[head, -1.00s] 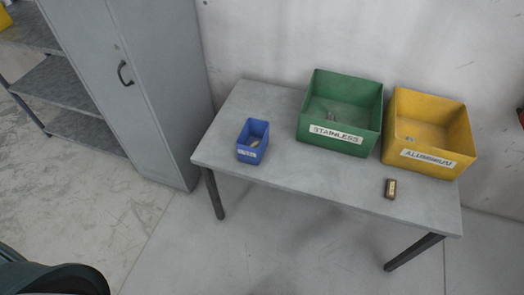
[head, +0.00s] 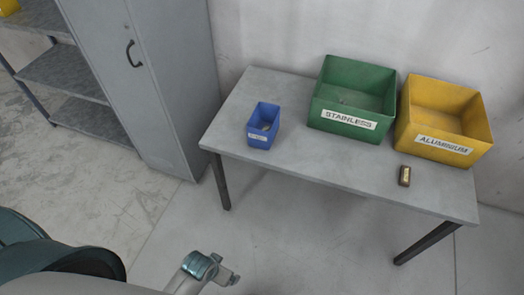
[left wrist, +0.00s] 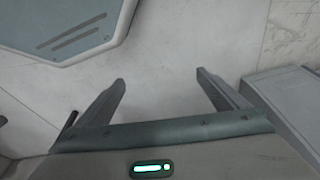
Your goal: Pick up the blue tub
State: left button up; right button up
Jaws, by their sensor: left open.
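The blue tub (head: 263,127) stands upright at the left end of the grey table (head: 300,160) in the head view. It is open-topped, with a white label on its front and something small and pale inside. My left gripper (left wrist: 159,78) is open and empty in the left wrist view, with bare floor beyond its fingers. Part of an arm of mine shows at the bottom of the head view, below and apart from the table. The tub is not in the left wrist view. My right gripper is not in view.
A green STAINLESS bin (head: 350,119) and a yellow ALUMINIUM bin (head: 441,144) stand to the tub's right. A small brown block (head: 404,176) lies near the front edge. A grey cabinet (head: 150,70) stands left of the table. The tabletop around the tub is clear.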

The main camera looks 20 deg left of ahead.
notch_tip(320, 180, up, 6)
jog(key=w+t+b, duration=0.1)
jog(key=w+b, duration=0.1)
jog(key=b, duration=0.1)
pick_arm(q)
jog(key=w+r, duration=1.1)
jog(key=w, duration=0.3)
jog(key=w+r+n+t, duration=0.1)
jog(key=w+r, duration=1)
jog(key=w, duration=0.4)
jog(key=w+r, duration=1.1)
jog(key=w, duration=0.4)
jog(key=shift+a+r+n+t, duration=0.2)
jog(key=shift+r+n+t, duration=0.1)
jog(key=shift+r+n, duration=0.1)
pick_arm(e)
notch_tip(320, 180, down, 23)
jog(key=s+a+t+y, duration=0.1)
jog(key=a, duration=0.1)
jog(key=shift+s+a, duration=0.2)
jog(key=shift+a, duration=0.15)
pick_arm(q)
jog(key=shift+w+f, duration=0.1)
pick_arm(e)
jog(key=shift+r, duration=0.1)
pick_arm(q)
jog(key=x, duration=1.2)
jog(key=shift+f, duration=0.1)
